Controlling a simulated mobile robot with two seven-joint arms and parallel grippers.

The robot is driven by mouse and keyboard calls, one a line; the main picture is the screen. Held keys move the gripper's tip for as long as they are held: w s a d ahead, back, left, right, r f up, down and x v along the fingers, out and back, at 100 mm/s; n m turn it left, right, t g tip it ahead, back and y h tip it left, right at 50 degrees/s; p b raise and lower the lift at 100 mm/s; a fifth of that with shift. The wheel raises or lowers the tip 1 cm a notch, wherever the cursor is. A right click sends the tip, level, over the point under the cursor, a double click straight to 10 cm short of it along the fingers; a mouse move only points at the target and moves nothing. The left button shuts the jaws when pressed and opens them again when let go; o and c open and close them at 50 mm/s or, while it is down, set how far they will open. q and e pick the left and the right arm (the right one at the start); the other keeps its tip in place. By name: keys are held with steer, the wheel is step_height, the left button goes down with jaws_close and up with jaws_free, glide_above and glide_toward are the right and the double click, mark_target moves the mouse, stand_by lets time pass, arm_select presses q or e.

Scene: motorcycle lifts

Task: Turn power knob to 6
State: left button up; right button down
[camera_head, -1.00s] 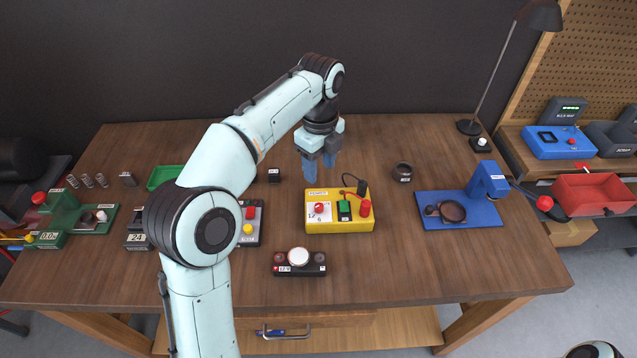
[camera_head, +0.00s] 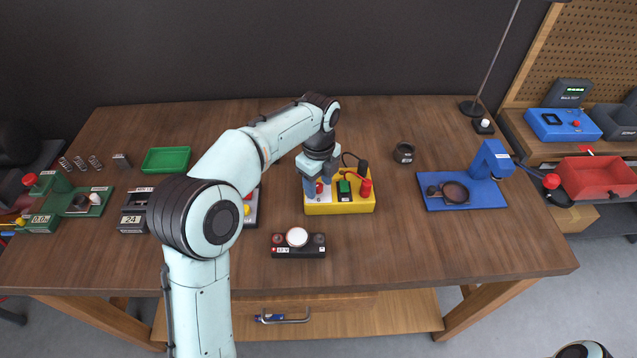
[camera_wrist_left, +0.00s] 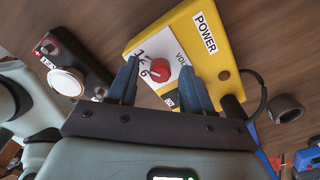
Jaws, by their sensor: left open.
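The yellow power box (camera_head: 340,208) stands near the middle of the table. Its red knob (camera_head: 319,187) sits on a white dial plate at the box's left end, partly hidden by my gripper in the head view. In the left wrist view the red knob (camera_wrist_left: 160,71) shows a pale pointer mark, with a printed 6 beside it and a POWER label (camera_wrist_left: 206,32) on the box. My left gripper (camera_wrist_left: 159,66) is open, its two blue fingers on either side of the knob with gaps between. Contact is not visible. My right gripper is out of view.
A blue stand (camera_head: 490,160) is to the right, and a dark ring (camera_head: 404,153) behind right. Bare table lies between them.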

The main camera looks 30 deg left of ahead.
arm_select(q)
steer(key=shift+f, duration=0.1)
jaws_close()
